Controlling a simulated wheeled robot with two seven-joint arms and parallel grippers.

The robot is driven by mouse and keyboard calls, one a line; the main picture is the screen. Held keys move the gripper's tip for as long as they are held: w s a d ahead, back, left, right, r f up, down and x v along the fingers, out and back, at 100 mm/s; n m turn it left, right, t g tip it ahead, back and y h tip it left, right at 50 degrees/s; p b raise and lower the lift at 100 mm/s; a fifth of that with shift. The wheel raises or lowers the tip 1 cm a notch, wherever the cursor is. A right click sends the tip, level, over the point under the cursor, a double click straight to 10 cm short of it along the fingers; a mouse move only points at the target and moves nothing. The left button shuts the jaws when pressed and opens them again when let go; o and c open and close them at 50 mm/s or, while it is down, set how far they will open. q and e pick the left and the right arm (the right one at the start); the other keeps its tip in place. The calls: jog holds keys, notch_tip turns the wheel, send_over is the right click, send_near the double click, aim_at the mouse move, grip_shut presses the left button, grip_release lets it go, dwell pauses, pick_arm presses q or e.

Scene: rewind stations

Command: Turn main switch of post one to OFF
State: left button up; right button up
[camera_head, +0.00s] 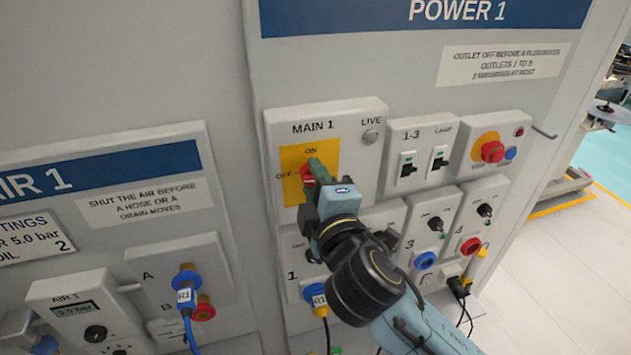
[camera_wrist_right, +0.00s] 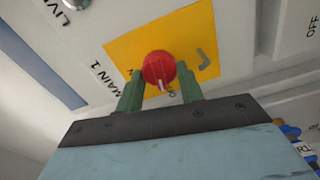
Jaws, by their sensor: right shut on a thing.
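The main switch of post one is a red rotary knob (camera_head: 307,174) on a yellow plate (camera_head: 292,189), under the label MAIN 1. ON is printed above it and OFF to its left. My right gripper (camera_head: 314,171) is at the knob, covering much of it. In the right wrist view, the green fingers of my right gripper (camera_wrist_right: 161,82) sit on either side of the red knob (camera_wrist_right: 157,66), shut on it. The knob's white mark points down in that picture, toward partly hidden lettering on the OFF side. My left gripper is not in view.
The LIVE lamp (camera_head: 371,137) beside the switch looks grey and unlit. Right of it are breakers (camera_head: 408,164) and a red stop button (camera_head: 492,151). Outlets with plugs and cables lie below. The AIR 1 panel (camera_head: 190,155) is at left; open floor (camera_head: 575,270) at right.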

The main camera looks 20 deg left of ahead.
jog(key=shift+n, duration=0.8)
jog(key=o, duration=1)
jog(key=shift+f, duration=0.15)
jog(key=shift+f, duration=0.1)
